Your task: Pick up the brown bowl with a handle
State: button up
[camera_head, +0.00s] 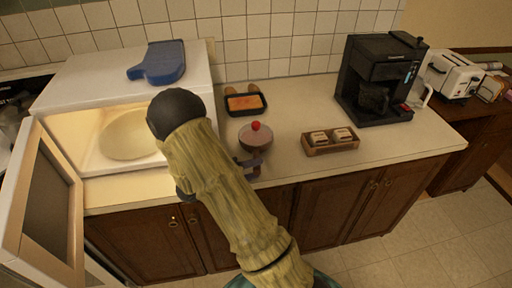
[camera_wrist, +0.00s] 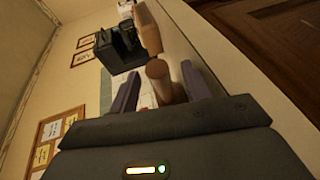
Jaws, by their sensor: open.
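The brown bowl (camera_head: 255,140) stands on the counter in the head view, with a round red thing (camera_head: 256,126) showing at its top. My gripper (camera_head: 250,165) is just in front of the bowl at the counter's front edge, partly hidden by my arm. In the wrist view my gripper (camera_wrist: 160,90) is open, with a finger on each side of a rounded brown piece (camera_wrist: 162,85). This piece looks like part of the bowl, perhaps its handle. I cannot tell whether the fingers touch it.
A dark tray with orange food (camera_head: 245,102) is behind the bowl. A wooden box (camera_head: 330,140) with small packs is to its right, and a black coffee machine (camera_head: 380,80) beyond. An open microwave (camera_head: 85,110) with a blue board (camera_head: 160,62) on top is left.

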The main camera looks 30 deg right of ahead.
jog(key=shift+c, duration=0.2)
grip_shut()
jog(key=shift+r, duration=0.15)
notch_tip(320, 180, up, 10)
dwell(0.4)
dwell(0.4)
